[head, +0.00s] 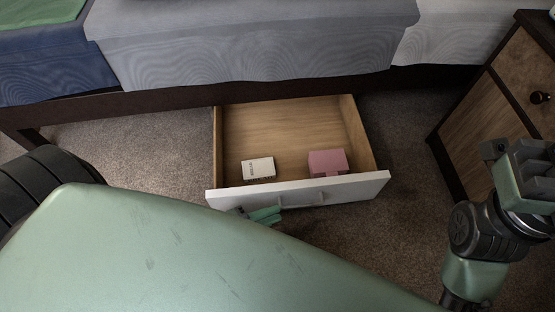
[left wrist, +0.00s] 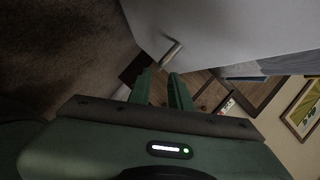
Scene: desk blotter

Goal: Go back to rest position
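My left gripper (head: 265,215) shows partly in the head view, just in front of the white drawer front. Its green arm link hides the rest of it. In the left wrist view its two fingers (left wrist: 162,88) stand apart with nothing seen between them. The drawer handle (left wrist: 171,52) shows just beyond the fingertips; I cannot tell if they touch. My right gripper (head: 522,172) is raised at the right of the head view, away from the drawer and in front of the nightstand. Its finger gap is not clear.
The wooden drawer (head: 290,115) is pulled out from under the bed (head: 250,40). It holds a white box (head: 258,168) and a pink box (head: 327,162). A brown nightstand (head: 490,120) stands at the right. Carpet (head: 400,130) is clear between drawer and nightstand.

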